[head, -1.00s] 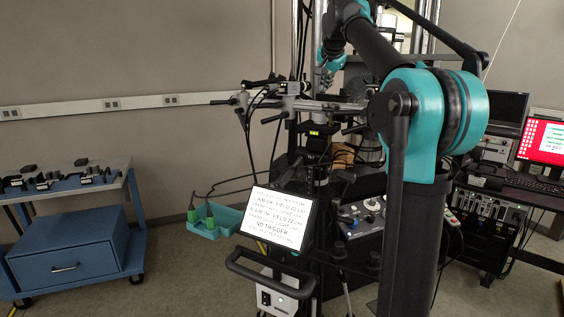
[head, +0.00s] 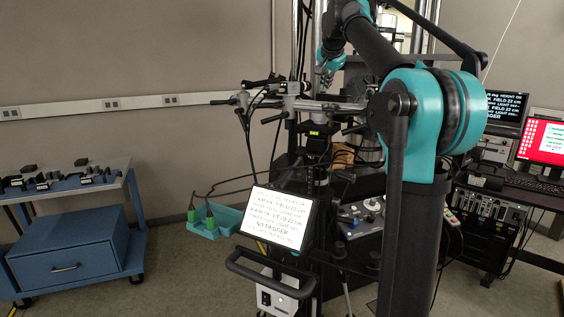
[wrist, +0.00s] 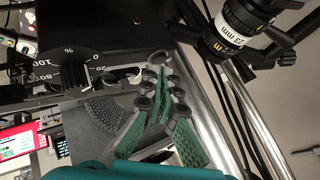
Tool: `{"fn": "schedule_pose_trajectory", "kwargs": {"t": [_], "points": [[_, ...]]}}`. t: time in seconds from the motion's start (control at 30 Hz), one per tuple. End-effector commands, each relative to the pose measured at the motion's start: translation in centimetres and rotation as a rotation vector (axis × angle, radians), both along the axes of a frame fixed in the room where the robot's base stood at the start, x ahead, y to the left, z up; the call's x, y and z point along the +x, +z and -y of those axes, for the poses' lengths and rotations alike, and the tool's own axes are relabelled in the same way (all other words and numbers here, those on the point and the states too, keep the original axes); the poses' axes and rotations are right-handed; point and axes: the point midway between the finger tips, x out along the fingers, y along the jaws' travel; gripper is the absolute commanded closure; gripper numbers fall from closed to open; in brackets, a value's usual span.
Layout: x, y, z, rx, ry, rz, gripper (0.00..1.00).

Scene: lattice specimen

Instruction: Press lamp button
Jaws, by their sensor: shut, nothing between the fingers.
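My gripper (wrist: 160,82) shows in the wrist view with its green-grey fingers together and nothing held. Beyond it lies a dark panel with a black knob (wrist: 84,70) on a percent dial marked 0 to 100. A small red dot (wrist: 137,20) shows on the dark surface above the dial; I cannot tell whether it is the lamp button. No lamp button is clearly readable.
A lens marked 23 mm (wrist: 232,28) hangs close at the upper right of the wrist view. In the head view, a lit text screen (head: 279,217) stands in front of the rig. A blue cabinet (head: 66,255) is at left. A back monitor (head: 506,112) shows text.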

Motion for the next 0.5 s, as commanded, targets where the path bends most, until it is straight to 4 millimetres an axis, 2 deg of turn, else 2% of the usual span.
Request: {"fn": "schedule_pose_trajectory", "kwargs": {"t": [0.17,0.5], "points": [[0.0,0.5,0.0,0.0,0.0,0.0,1.0],[0.0,3.6,0.0,0.0,0.0,0.0,1.0]]}}
